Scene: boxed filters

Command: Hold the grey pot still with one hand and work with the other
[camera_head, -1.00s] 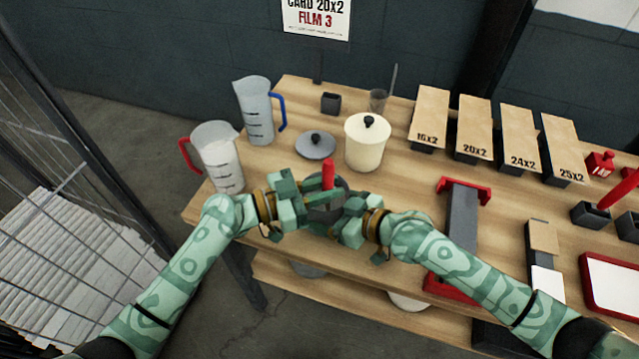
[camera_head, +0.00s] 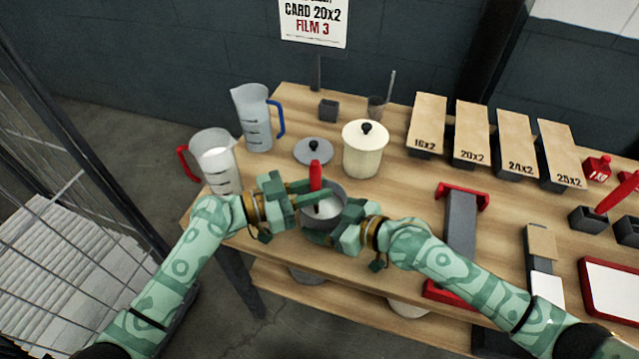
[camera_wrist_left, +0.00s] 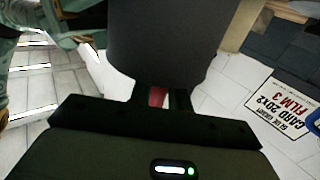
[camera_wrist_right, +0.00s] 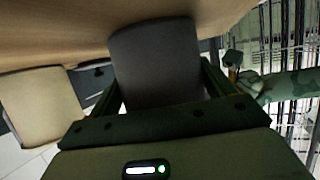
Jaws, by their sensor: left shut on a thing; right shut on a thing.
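The grey pot (camera_head: 324,216) stands near the table's front edge, open at the top, with its inside partly in view. My right gripper (camera_head: 342,226) is shut on its right side; the pot fills the space between the fingers in the right wrist view (camera_wrist_right: 158,65). My left gripper (camera_head: 308,192) is shut on a tool with an upright red handle (camera_head: 315,174), above the pot's left part. The tool's lower end goes into the pot and is mostly hidden. The left wrist view shows the pot's dark wall (camera_wrist_left: 168,45) and a bit of red between the fingers.
Behind the pot are a grey lid (camera_head: 314,151) and a lidded cream pot (camera_head: 364,150). A red-handled jug (camera_head: 214,165) and a blue-handled jug (camera_head: 255,120) stand left.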

